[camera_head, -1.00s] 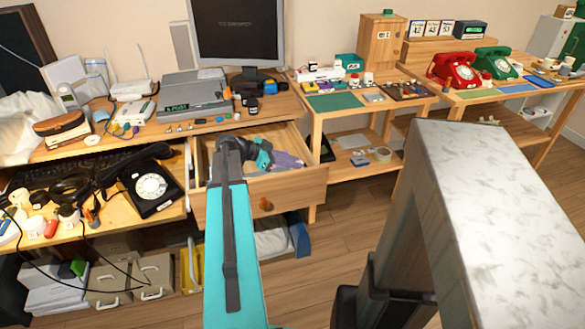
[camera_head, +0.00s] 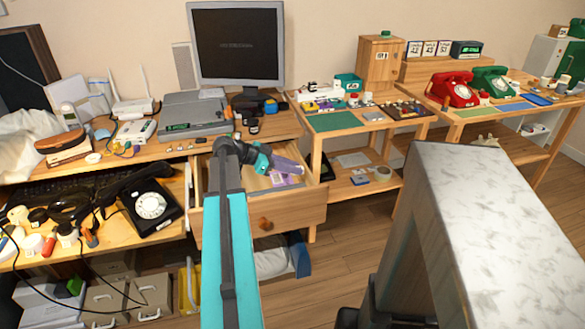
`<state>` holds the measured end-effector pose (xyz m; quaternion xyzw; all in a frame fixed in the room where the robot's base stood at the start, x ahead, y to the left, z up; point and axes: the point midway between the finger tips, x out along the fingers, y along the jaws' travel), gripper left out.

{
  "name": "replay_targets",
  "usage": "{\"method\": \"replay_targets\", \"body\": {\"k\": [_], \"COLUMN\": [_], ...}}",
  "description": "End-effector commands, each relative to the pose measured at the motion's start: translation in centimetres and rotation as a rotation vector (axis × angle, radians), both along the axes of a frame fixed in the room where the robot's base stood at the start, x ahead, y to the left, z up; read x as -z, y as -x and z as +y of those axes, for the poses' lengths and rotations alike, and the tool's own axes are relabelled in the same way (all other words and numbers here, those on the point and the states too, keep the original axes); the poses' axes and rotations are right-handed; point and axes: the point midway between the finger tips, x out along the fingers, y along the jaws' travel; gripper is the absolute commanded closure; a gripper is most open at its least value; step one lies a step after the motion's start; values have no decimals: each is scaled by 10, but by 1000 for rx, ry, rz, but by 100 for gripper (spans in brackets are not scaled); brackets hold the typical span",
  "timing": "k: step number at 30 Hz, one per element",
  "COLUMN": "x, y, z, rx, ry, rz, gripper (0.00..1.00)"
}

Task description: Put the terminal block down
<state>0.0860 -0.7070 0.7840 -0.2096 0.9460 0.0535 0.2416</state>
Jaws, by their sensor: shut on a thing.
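My gripper (camera_head: 297,170) is at the end of my teal and dark grey arm. It is over the right part of the open wooden drawer (camera_head: 264,224), near the drawer's right wall. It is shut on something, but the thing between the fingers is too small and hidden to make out. I cannot pick out the terminal block for sure. A purple item (camera_head: 284,181) shows inside the drawer just below the gripper.
The desk (camera_head: 275,123) above the drawer holds a grey box device (camera_head: 193,114) and a monitor (camera_head: 237,43). A side table with a green mat (camera_head: 333,121) stands to the right. A black dial phone (camera_head: 151,206) is at left.

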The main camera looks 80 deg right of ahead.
Motion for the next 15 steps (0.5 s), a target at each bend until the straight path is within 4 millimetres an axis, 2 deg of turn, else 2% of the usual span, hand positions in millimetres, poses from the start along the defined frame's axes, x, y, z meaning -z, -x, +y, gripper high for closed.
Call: {"method": "replay_targets", "body": {"k": [10,15], "x": [0,-3], "y": [-5,-28], "z": [0,2], "rx": [-7,-40], "ry": [0,0], "rz": [0,0], "gripper": [100,100]}}
